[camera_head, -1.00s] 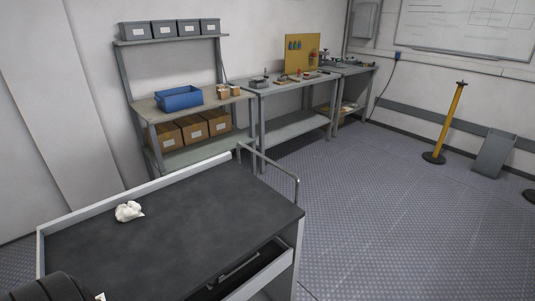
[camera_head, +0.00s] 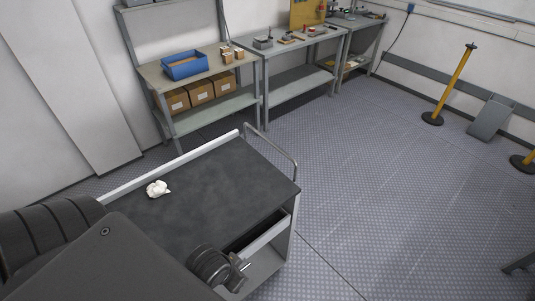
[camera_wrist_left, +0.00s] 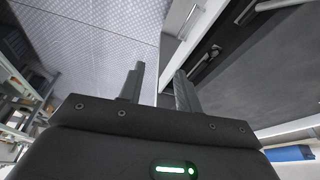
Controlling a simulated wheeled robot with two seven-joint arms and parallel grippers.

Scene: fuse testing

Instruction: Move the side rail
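A curved metal rail (camera_head: 279,146) stands at the far right end of the dark-topped cart (camera_head: 215,183). I take it to be the side rail, and nothing touches it. My left arm comes in from the lower left of the head view, over the near side of the cart. My left gripper (camera_wrist_left: 159,88) shows in the left wrist view with its two fingers apart and nothing between them. My right gripper is in neither view.
A crumpled white item (camera_head: 157,188) lies on the cart top. A shelf with a blue bin (camera_head: 185,65) and cardboard boxes (camera_head: 200,91) stands behind, beside workbenches. A yellow post (camera_head: 453,86) stands at the right.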

